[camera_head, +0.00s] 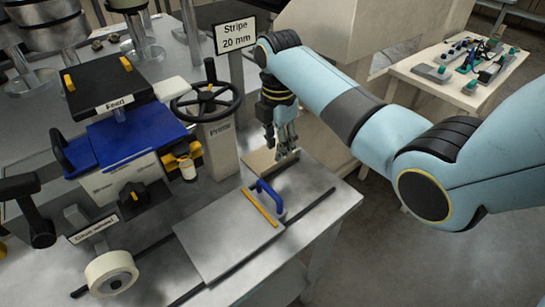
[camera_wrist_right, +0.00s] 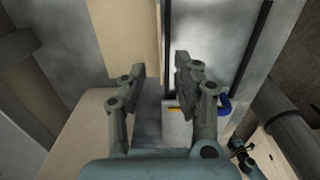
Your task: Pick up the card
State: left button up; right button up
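My right gripper (camera_head: 285,140) reaches down at the back right of the grey bench, over a flat tan piece (camera_head: 262,161). This piece may be the card; I cannot tell for sure. In the right wrist view the two fingers (camera_wrist_right: 161,68) stand apart with nothing between them, so the gripper is open. A tan flat surface (camera_wrist_right: 125,38) lies beyond the left finger there; I cannot tell whether it is the same piece. Contact is not visible.
A grey plate (camera_head: 225,237) with a blue handle (camera_head: 269,195) and yellow strip (camera_head: 262,207) lies across dark rails. A black handwheel (camera_head: 205,101) on the Prime post and a Stripe 20 mm sign (camera_head: 235,35) stand close by. A tape roll (camera_head: 111,273) is front left.

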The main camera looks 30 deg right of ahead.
aim_at(270, 153)
notch_tip(270, 153, down, 5)
jog(key=shift+d+f, duration=0.1)
jog(key=shift+d, duration=0.05)
grip_shut()
